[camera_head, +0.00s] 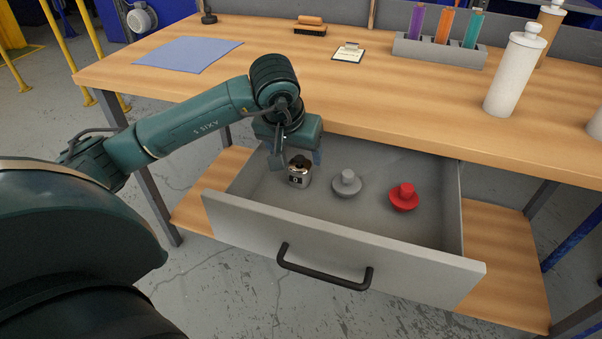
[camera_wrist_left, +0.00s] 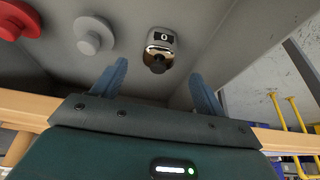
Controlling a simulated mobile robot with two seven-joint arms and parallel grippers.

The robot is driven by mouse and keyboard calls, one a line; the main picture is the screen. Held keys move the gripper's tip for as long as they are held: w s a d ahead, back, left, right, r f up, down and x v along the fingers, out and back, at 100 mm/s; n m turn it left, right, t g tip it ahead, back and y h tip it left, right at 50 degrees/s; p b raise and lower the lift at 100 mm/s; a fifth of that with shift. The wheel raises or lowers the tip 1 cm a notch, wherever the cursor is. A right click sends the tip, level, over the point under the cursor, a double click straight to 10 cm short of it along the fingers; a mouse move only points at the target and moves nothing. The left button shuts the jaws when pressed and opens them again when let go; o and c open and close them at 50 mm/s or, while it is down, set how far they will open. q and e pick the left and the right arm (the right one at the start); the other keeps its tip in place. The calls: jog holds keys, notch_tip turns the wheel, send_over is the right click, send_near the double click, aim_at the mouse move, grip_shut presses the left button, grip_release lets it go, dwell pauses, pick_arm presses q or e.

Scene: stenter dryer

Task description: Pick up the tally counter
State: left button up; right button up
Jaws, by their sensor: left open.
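The tally counter (camera_head: 299,173) is a small silver and black device with a dark knob. It sits in the open drawer (camera_head: 340,235), toward its left side. My left gripper (camera_head: 296,160) is over the drawer, close by the counter, with its fingers pointing down. In the left wrist view the counter (camera_wrist_left: 160,48) shows a "0" window and lies ahead of the fingertips (camera_wrist_left: 158,78), between their lines. The two blue fingers are apart with nothing between them. My right gripper is not in view.
A grey knobbed piece (camera_head: 347,184) and a red knobbed piece (camera_head: 404,197) sit right of the counter in the drawer. The workbench top (camera_head: 420,105) overhangs the drawer's back. The drawer's walls and front handle (camera_head: 324,270) stand around the space.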

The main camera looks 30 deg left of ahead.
aim_at(298, 162)
pick_arm(q)
jog(key=b+x, duration=0.1)
jog(key=x, duration=0.7)
jog(key=shift+s, duration=0.1)
jog(key=c, duration=1.1)
jog(key=shift+r, duration=0.2)
